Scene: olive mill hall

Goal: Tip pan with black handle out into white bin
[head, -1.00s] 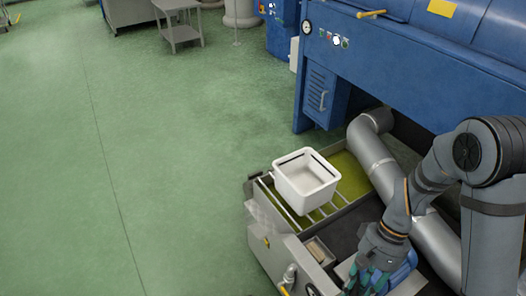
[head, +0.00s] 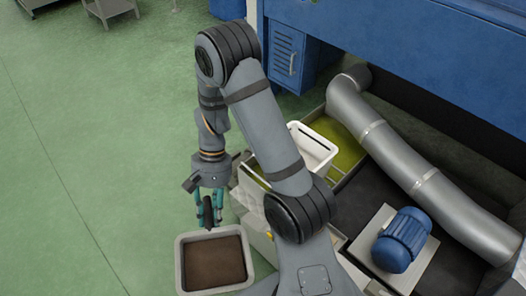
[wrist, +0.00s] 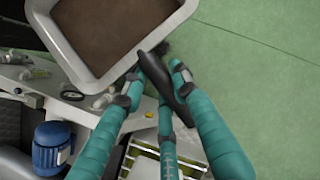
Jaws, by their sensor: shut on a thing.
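The pan (head: 179,265) is a pale grey square pan with a dark brown mass (head: 213,262) inside. It hangs at the lower left of the head view, looks about level, and its rim (wrist: 140,52) fills the top left of the wrist view. My gripper (head: 209,218) is shut on its black handle (wrist: 181,88), with teal fingers on both sides. The white bin (head: 316,146) stands to the right and farther back, partly hidden by my arm. I cannot make it out clearly in the wrist view.
The bin stands by a low tank with yellow-green liquid (head: 343,146). A silver duct (head: 400,155) and a blue motor (head: 402,238) lie to the right, under a large blue machine (head: 400,40). Open green floor (head: 90,150) is on the left.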

